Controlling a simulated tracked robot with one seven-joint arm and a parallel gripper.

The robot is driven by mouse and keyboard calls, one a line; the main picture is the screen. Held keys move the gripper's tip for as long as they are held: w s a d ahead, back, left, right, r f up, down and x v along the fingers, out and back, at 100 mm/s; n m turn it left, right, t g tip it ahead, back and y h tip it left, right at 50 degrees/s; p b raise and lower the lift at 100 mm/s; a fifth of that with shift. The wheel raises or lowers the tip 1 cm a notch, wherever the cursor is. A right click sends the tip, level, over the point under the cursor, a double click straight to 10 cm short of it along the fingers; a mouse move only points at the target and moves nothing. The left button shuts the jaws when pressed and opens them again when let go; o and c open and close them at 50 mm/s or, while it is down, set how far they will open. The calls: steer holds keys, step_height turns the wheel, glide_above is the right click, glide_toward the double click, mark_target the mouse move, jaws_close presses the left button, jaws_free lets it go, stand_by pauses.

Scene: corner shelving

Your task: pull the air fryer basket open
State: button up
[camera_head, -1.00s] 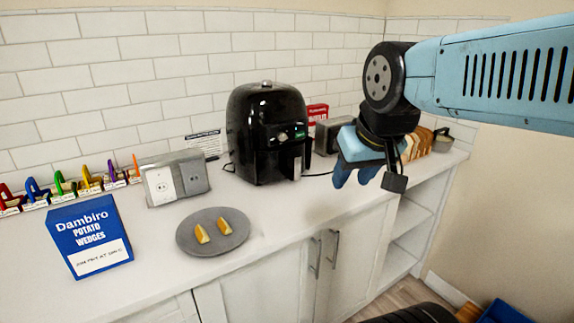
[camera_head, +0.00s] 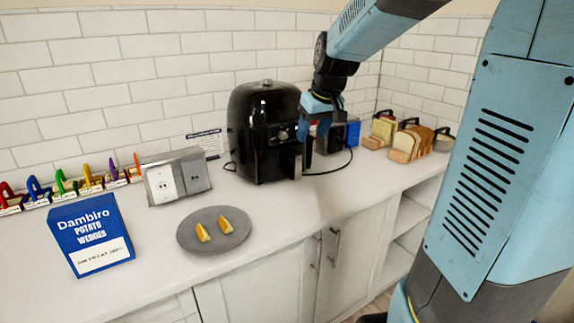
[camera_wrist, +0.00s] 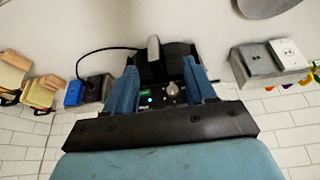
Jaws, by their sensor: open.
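The black air fryer (camera_head: 258,120) stands on the counter against the tiled wall. Its basket looks shut, and its handle (camera_head: 293,163) sticks out at the front. My gripper (camera_head: 305,130) is beside the fryer's upper front, above the handle and close to the control panel. In the wrist view my gripper (camera_wrist: 160,70) is open, its two blue fingers on either side of the panel with its knob and green light. The handle (camera_wrist: 153,48) shows beyond and between the fingertips, not between the pads. I cannot tell whether the fingers touch the fryer.
A grey plate (camera_head: 184,238) with two wedges and a blue potato wedges box (camera_head: 92,236) are at the left. A socket block (camera_head: 176,178) stands left of the fryer. Bread slices (camera_head: 420,140) are at the right. The counter before the fryer is clear.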

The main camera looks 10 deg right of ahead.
glide_toward(298, 159)
steer(key=r, duration=0.2)
steer(key=f, duration=0.1)
steer(key=shift+n+y, duration=0.3)
steer(key=shift+n, duration=0.1)
steer(key=x, duration=1.3)
steer(key=shift+s+d+f, duration=0.1)
steer(key=shift+d+f, duration=0.2)
